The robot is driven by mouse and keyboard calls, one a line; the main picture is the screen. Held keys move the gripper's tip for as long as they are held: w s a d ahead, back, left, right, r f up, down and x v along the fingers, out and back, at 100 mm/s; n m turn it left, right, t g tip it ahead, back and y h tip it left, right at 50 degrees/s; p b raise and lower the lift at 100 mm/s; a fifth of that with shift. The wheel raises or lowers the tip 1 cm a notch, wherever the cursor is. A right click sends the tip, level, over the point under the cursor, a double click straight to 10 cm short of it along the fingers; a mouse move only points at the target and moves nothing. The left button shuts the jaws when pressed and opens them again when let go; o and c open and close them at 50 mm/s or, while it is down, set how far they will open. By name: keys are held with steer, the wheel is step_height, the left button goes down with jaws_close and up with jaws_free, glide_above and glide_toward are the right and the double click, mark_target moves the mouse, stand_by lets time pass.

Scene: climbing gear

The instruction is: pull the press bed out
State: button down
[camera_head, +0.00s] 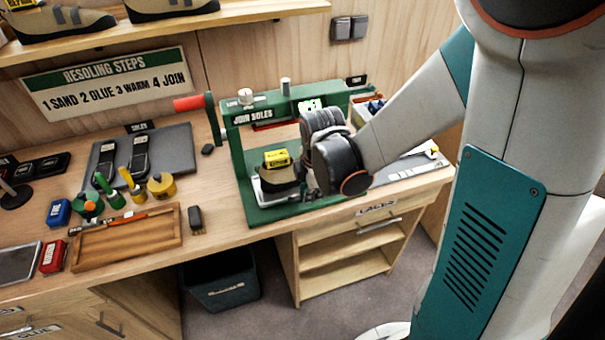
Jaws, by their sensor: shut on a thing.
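The green press (238,150), marked JOIN SOLES, stands on the bench at centre. Its pale metal press bed (268,202) lies low on the green base and shows at the near left of the frame opening. A tan and dark shoe (277,176) with a yellow tag sits on the bed. My gripper (308,190) reaches down from the right, low at the right front side of the bed, next to the shoe. It is shut on the press bed. My wrist and forearm hide the bed's right part, and the exact grip is hard to see.
A dark mat (178,148) with two black soles lies left of the press. Glue pots, brushes and a wooden tray (128,240) fill the left bench. A small dark block (197,220) lies nearer the press. Below the front edge are a bin (222,285) and shelves.

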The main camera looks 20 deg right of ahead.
steer(key=s, duration=0.4)
steer(key=shift+s, duration=0.2)
steer(key=c, duration=1.7)
jaws_free()
steer(key=shift+o, duration=0.2)
steer(key=shift+r, duration=0.1)
step_height(320, 180, up, 12)
steer(key=s, duration=0.2)
steer(key=shift+s+f, duration=0.2)
